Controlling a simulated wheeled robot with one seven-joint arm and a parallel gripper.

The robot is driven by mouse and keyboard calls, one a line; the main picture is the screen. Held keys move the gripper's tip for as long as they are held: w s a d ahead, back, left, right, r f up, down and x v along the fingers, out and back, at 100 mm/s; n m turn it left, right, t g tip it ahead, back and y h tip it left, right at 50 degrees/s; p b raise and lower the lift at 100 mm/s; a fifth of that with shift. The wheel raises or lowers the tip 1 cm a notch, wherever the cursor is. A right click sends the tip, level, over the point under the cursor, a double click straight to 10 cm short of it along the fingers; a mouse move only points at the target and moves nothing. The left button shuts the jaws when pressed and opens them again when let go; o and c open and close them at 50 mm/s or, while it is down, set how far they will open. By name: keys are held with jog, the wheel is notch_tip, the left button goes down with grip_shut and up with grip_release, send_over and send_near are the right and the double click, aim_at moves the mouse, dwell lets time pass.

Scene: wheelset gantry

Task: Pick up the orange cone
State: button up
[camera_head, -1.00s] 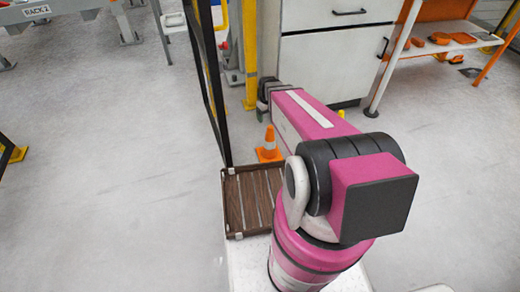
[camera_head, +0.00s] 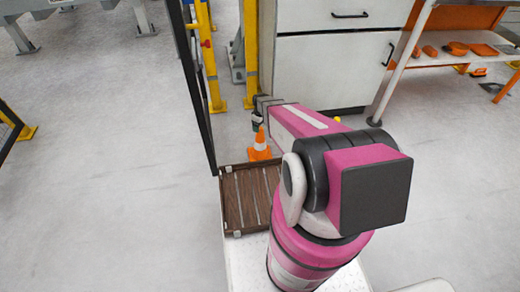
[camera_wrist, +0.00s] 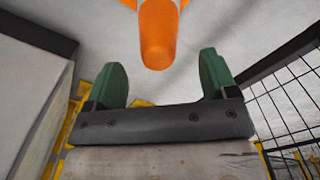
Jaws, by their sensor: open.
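The orange cone (camera_head: 260,147) with a white band stands upright on the floor, just past the brown slatted tray in the head view. In the wrist view the cone's orange tip (camera_wrist: 157,40) is at the top middle, ahead of the gap between the fingers. My gripper (camera_wrist: 163,82) is open and empty, with two green fingers spread on either side below the tip. In the head view my gripper (camera_head: 258,119) shows as a dark shape right by the cone's top. Whether it touches the cone cannot be told.
A brown slatted tray (camera_head: 231,207) lies before the cone. A dark mesh fence (camera_head: 199,100) and yellow posts (camera_head: 251,60) stand to the left and behind. A white cabinet (camera_head: 325,68) is behind my arm. Open grey floor (camera_head: 110,170) lies to the left.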

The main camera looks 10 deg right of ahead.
jog(key=f, duration=0.4)
jog(key=shift+w+f, duration=0.25)
jog(key=shift+f, duration=0.15)
grip_shut()
jog(key=shift+r, duration=0.15)
